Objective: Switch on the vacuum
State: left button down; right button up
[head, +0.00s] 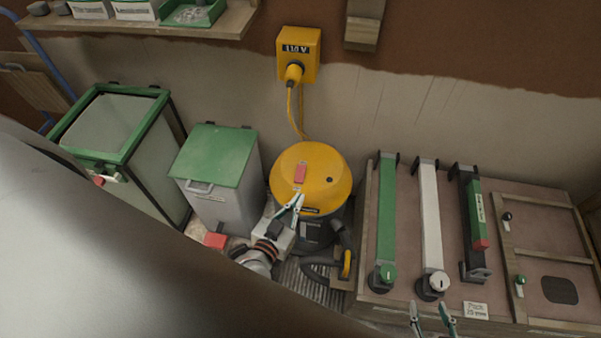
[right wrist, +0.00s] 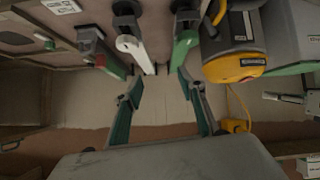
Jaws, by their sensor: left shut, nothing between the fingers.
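The vacuum (head: 322,160) has a yellow domed lid and a dark body, and stands against the wall in the middle of the head view. A red rocker switch (head: 300,174) sits on its lid, with a dark round knob (head: 329,180) to the right. My left gripper (head: 299,199) is shut and empty, its tips just below the switch; I cannot tell whether they touch the lid. The vacuum (right wrist: 235,68) also shows upper right in the right wrist view. My right gripper (head: 433,308) is open and empty near the bench front; its spread fingers show in the right wrist view (right wrist: 160,76).
A yellow wall socket (head: 312,68) holds the vacuum's plug. A grey bin with a green lid (head: 212,157) and a green-framed box (head: 128,158) stand left. A bench (head: 410,240) with green, white and black levers stands right. A shelf (head: 225,25) overhangs upper left.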

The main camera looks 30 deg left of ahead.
pick_arm(q)
jog(key=w+a+n+y, duration=0.1)
jog(key=y, duration=0.1)
jog(key=w+a+n+y, duration=0.2)
jog(key=shift+w+f+b, duration=0.15)
jog(key=shift+f+b, duration=0.15)
jog(key=shift+f, duration=0.05)
pick_arm(e)
jog(key=shift+w+d+r, duration=0.15)
jog(key=shift+w+d, duration=0.05)
jog(key=shift+w, duration=0.3)
